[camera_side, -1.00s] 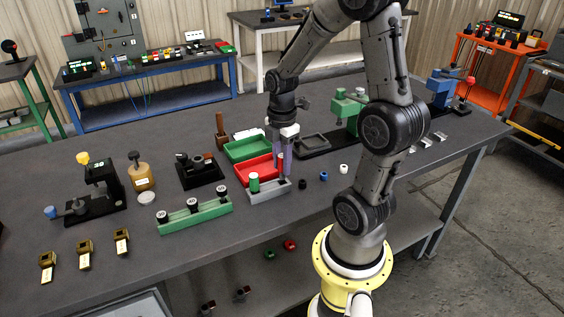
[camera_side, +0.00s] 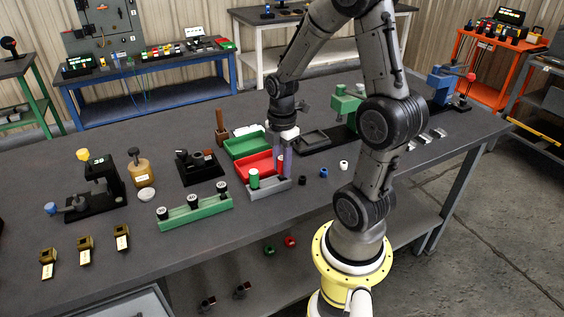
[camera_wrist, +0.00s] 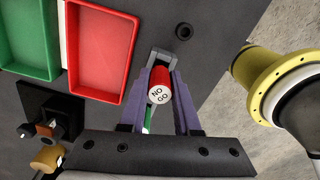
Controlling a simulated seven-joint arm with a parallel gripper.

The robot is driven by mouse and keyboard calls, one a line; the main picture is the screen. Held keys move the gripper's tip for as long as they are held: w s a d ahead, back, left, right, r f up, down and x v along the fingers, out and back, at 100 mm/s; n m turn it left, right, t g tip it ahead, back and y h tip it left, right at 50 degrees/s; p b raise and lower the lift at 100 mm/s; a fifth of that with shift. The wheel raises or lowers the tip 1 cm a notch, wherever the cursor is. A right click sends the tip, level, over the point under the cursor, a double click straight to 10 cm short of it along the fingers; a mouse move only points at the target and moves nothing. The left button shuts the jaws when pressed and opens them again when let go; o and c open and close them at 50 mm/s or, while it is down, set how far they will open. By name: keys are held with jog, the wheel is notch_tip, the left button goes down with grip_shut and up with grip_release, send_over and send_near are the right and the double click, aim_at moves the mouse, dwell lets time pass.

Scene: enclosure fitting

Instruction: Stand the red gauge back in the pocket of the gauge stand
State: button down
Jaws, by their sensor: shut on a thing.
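The red gauge (camera_wrist: 161,77), with a white end marked NO GO, is held between the purple fingers of my gripper (camera_wrist: 161,84) in the wrist view. The grey gauge stand (camera_wrist: 163,56) shows just beyond and around it. In the side view my gripper (camera_side: 283,172) points down at the right end of the gauge stand (camera_side: 262,190), and the red gauge is hidden by the fingers. A green gauge (camera_side: 254,179) stands upright in the left part of the stand. I cannot tell whether the red gauge's lower end is inside the pocket.
A red tray (camera_side: 250,165) and a green tray (camera_side: 246,146) lie just behind the stand.

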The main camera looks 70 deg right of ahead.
jog(key=shift+f, duration=0.65)
jog(key=c, duration=0.5)
grip_release()
jog(key=shift+c, duration=0.2)
notch_tip(320, 180, up, 14)
jog(key=shift+f, duration=0.15)
